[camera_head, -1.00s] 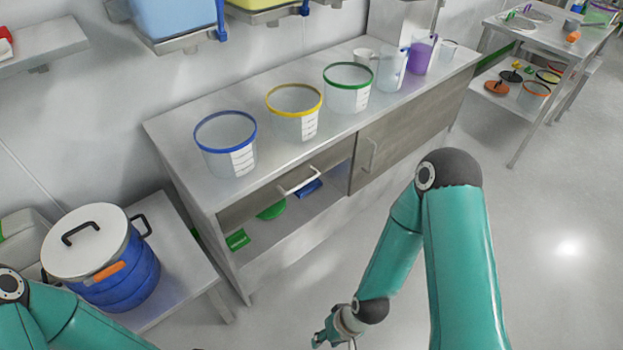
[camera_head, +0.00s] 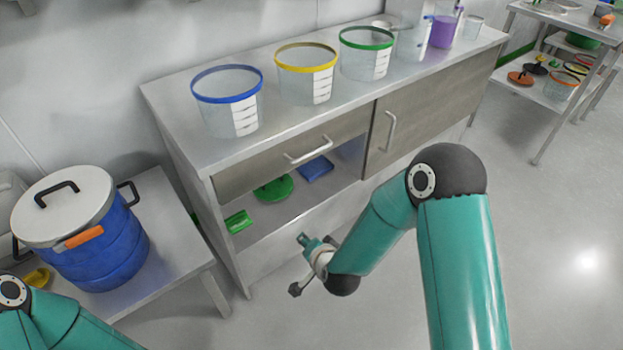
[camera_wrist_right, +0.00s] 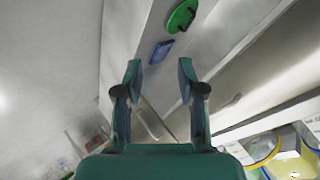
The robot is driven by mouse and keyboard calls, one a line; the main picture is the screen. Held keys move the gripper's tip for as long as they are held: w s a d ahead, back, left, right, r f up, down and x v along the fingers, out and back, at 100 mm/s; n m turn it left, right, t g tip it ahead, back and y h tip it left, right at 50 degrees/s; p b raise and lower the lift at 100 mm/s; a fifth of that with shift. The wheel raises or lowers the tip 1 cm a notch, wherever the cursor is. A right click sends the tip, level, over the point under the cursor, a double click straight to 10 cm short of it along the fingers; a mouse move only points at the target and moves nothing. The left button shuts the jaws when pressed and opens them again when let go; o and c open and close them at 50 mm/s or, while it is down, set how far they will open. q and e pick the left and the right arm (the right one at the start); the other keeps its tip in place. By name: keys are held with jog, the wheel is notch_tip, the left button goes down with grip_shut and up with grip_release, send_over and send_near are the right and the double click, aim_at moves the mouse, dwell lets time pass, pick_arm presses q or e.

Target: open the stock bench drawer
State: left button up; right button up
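The stock bench (camera_head: 212,142) stands against the wall, and its wood-fronted drawer (camera_head: 252,170) sits under the left part of the top. The drawer looks shut, with a pale bar handle (camera_head: 309,152) on its front. My right gripper (camera_head: 303,265) is open and empty, in front of the bench, below the drawer handle in the picture and not touching it. In the right wrist view its two fingers (camera_wrist_right: 160,78) are spread apart with nothing between them. My left arm shows at the lower left, but its gripper is out of view.
Blue-, yellow- and green-rimmed buckets stand on the bench top. A cupboard door (camera_head: 430,112) adjoins the drawer. The open shelf below holds a green round item (camera_head: 274,189) and a blue item (camera_head: 316,169). A blue lidded drum (camera_head: 108,250) stands at left. Floor to the right is clear.

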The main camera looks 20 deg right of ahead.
jog(key=w+r+m+t+h+b, duration=0.1)
jog(key=w+m+t+h+b, duration=0.45)
jog(key=b, duration=0.45)
jog(key=m+t+h+b, duration=0.2)
jog(key=m+h+b, duration=0.2)
jog(key=m+b, duration=0.5)
send_near(315, 151)
pick_arm(q)
notch_tip(315, 151, down, 23)
jog(key=b, duration=0.1)
jog(key=shift+f, duration=0.15)
pick_arm(e)
jog(key=x, duration=0.6)
jog(key=f+x, duration=0.1)
jog(key=x, duration=0.2)
jog(key=shift+w+d+r, duration=0.1)
jog(key=shift+w+d, duration=0.15)
jog(key=shift+w, duration=0.15)
grip_shut()
